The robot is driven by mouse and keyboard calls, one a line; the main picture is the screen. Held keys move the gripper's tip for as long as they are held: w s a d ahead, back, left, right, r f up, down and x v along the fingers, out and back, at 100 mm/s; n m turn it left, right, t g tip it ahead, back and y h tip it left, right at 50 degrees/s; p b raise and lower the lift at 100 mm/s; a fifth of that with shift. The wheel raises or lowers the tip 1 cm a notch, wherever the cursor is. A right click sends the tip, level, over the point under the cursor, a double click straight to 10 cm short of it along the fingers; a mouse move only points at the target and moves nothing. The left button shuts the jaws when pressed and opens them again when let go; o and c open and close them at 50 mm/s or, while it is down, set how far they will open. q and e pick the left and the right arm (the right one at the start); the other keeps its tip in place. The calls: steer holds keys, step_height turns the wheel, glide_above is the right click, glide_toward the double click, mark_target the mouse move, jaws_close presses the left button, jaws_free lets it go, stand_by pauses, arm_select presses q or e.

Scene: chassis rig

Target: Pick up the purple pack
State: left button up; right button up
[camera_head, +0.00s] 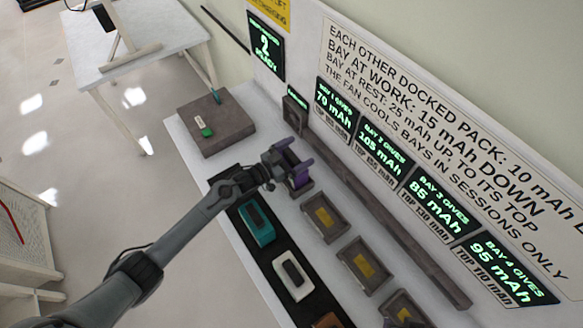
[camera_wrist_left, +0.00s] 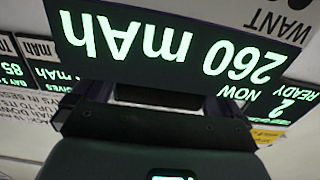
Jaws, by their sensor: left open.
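My right gripper is not in view.
A black strip holds a teal pack (camera_head: 257,222) and a white pack (camera_head: 293,275). Bays with yellow plates (camera_head: 325,217) run alongside. A grey box (camera_head: 216,124) with a green button stands at the far end. Lit bay signs (camera_head: 338,104) line the wall.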

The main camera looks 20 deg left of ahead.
arm_select(q)
steer(key=shift+c, duration=0.5)
steer(key=c, duration=1.7)
steer(key=shift+r, duration=0.1)
jaws_close()
